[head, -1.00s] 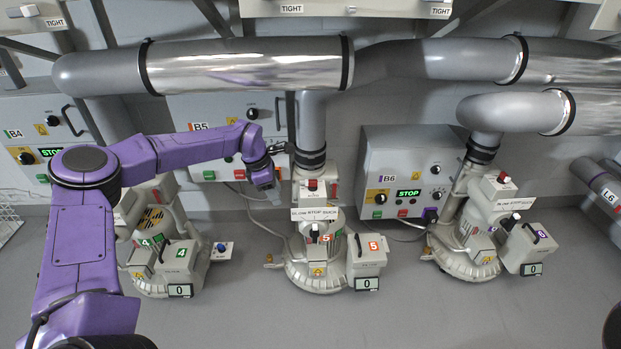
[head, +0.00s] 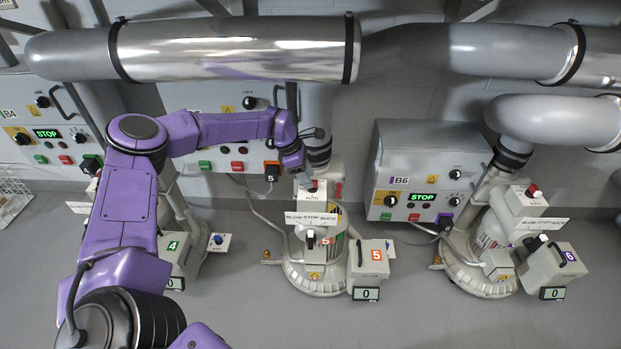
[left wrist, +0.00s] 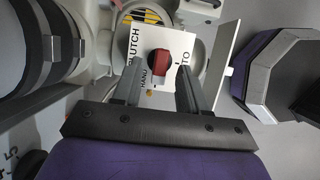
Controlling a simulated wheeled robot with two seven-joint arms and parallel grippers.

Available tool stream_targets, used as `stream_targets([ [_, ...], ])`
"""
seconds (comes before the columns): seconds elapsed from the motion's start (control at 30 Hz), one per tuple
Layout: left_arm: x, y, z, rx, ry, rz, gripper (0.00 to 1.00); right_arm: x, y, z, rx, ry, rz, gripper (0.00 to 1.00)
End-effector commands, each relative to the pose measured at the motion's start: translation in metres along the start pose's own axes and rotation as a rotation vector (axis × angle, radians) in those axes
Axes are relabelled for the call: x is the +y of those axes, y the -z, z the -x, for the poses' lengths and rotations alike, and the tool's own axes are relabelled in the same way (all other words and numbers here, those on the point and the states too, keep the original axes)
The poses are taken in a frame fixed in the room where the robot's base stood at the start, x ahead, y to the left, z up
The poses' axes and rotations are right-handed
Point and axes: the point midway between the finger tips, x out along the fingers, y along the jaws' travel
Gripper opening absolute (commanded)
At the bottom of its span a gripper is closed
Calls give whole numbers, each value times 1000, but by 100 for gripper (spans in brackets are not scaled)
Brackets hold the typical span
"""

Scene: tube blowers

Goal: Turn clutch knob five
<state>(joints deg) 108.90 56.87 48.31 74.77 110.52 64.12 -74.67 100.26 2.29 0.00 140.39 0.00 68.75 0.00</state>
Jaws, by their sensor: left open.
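Clutch knob five is a red knob (left wrist: 158,62) on a white plate (left wrist: 178,46) marked CLUTCH, HAND and AUTO. In the head view the knob (head: 314,186) sits on top of blower five (head: 313,270). My left gripper (left wrist: 158,67) is open, with one finger on each side of the knob in the wrist picture. I cannot tell whether the fingers touch it or stay above it. In the head view the left gripper (head: 305,178) is just above the knob, its fingertips partly hidden by the wrist. My right gripper is not in view.
A BLOW STOP SUCK sign (head: 311,219) stands just below the knob. A thick grey pipe (head: 235,48) runs overhead. Control box B6 (head: 425,165) and blower six (head: 490,255) stand to the right. The floor in front is clear.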

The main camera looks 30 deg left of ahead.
Motion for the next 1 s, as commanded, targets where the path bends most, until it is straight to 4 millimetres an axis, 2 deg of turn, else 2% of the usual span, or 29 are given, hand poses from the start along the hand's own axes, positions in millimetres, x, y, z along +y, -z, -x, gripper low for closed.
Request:
stream_targets([
  [0.1,0,0,-12,0,0,-1,43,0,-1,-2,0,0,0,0],
  [0.37,0,-3,-15,-1,1,-4,43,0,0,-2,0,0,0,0],
  [0.47,0,-3,-15,-1,1,-4,13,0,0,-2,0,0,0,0],
  [0.5,0,-3,-15,-1,1,-4,0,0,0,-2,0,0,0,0],
  [0.77,0,-3,-15,0,-2,3,0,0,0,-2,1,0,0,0],
  [1.0,-1,-2,-15,-1,-32,76,0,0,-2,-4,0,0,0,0],
])
